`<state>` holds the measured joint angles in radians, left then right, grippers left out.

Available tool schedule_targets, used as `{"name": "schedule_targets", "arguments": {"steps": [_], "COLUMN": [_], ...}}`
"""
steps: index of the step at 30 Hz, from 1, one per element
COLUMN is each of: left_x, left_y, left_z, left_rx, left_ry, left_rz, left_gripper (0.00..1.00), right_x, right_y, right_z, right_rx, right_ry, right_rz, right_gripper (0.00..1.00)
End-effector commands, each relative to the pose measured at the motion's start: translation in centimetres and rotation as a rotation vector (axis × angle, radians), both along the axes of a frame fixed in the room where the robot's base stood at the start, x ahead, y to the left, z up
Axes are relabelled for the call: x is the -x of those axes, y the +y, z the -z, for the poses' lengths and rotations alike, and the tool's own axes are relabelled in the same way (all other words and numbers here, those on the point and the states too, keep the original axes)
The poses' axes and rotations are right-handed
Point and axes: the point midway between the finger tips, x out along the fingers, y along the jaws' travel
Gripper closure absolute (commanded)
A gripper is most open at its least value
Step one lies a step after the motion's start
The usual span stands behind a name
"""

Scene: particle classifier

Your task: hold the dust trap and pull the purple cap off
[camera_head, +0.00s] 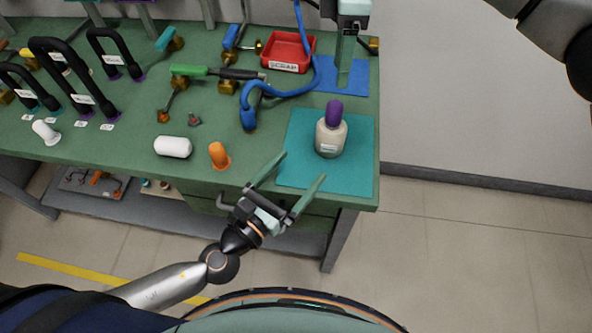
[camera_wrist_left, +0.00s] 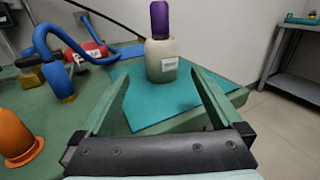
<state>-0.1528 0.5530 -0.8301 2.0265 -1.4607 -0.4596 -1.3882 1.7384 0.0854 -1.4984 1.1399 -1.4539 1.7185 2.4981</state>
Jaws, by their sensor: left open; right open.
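The dust trap (camera_head: 331,138) is a pale beige bottle with a small white label, standing upright on a teal mat (camera_head: 300,178) at the bench's front right. The purple cap (camera_head: 334,112) sits on its top. In the left wrist view the trap (camera_wrist_left: 162,62) and cap (camera_wrist_left: 159,20) stand ahead, between the finger lines. My left gripper (camera_head: 303,167) is open and empty, its fingers pointing at the trap from the front left, apart from it.
The bench edge is close on the right.

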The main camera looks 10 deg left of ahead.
Motion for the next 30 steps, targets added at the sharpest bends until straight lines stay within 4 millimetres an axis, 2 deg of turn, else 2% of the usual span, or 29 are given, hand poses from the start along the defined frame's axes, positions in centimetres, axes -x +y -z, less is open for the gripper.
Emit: {"name": "schedule_targets", "arguments": {"steps": [5,21,30], "left_x": [-0.8,-9.3,-10.9], "left_y": [-0.6,-5.0,-5.8], "left_z": [0.0,0.0,0.1], "left_rx": [-0.036,-0.032,-0.033], "left_ry": [-0.023,-0.019,-0.018], "left_rz": [0.004,0.004,0.004], "left_gripper": [0.00,0.00,0.00], "right_x": [0.0,0.0,0.0], "right_y": [0.0,0.0,0.0], "right_z": [0.0,0.0,0.0], "right_rx": [0.000,0.000,0.000], "right_ry": [0.000,0.000,0.000], "right_rz": [0.000,0.000,0.000], "right_gripper": [0.50,0.50,0.50]}}
